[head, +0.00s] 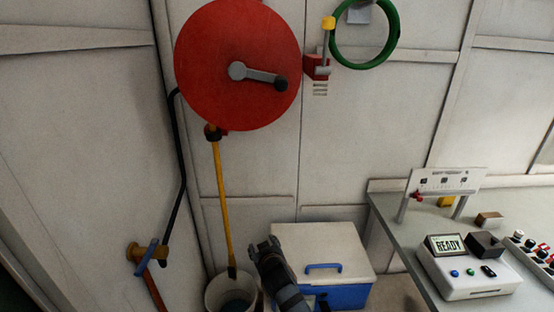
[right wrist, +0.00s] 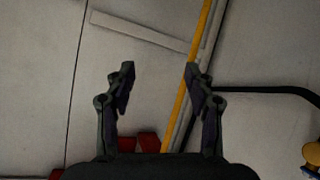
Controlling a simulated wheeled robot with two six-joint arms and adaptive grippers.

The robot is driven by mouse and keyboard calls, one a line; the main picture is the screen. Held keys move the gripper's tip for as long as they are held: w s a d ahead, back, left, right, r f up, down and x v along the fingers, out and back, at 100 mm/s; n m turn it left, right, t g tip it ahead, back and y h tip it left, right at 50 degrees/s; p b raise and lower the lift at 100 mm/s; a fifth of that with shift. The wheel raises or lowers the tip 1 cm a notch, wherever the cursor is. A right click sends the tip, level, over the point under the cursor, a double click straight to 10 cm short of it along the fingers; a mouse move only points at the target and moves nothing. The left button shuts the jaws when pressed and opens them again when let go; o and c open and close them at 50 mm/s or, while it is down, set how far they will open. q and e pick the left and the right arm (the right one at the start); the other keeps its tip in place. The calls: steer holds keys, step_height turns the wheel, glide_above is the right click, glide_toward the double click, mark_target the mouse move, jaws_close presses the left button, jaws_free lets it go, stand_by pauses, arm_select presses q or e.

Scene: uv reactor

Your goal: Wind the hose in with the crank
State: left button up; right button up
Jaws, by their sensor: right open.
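The hose reel (head: 215,35) is a large red disc on the back wall in the head view. Its grey crank (head: 258,75) points right from the hub and ends in a black knob (head: 281,84). The yellow hose (head: 223,190) hangs from below the reel, its dark end at a bucket (head: 213,294). My right gripper (head: 264,244) is well below the crank, right of the hose and apart from both. In the right wrist view my right gripper (right wrist: 160,74) is open and empty, with the hose (right wrist: 196,45) beyond its right finger. My left gripper is not seen.
A white-lidded blue cooler (head: 322,252) stands behind my right arm. A grey bench (head: 400,238) with a READY display unit (head: 465,270) is at right. A green ring (head: 334,40) and red bracket (head: 314,67) are close to the reel's right. A black pipe (head: 184,150) runs down the left.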

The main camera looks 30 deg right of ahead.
mark_target(281, 90)
step_height(281, 90, up, 26)
steer(key=w+d+m+t+h+p, duration=0.1)
steer(key=m+t+h+p, duration=0.15)
steer(key=t, duration=0.25)
steer(key=s+d+r+m+t+h, duration=0.1)
steer(key=s+r+m+h, duration=0.15)
steer(key=r, duration=0.65)
steer(key=s+d+r+m+t+h, duration=0.1)
steer(key=s+r+h, duration=0.2)
steer(key=r, duration=0.6)
steer(key=p+x, duration=0.2)
steer(key=x, duration=0.2)
steer(key=p+x, duration=0.2)
steer(key=x, duration=0.3)
steer(key=shift+s+d+p, duration=0.15)
steer(key=shift+d+p, duration=0.15)
steer(key=shift+p, duration=0.1)
steer(key=shift+w+d, duration=0.1)
steer(key=shift+w, duration=0.2)
jaws_close()
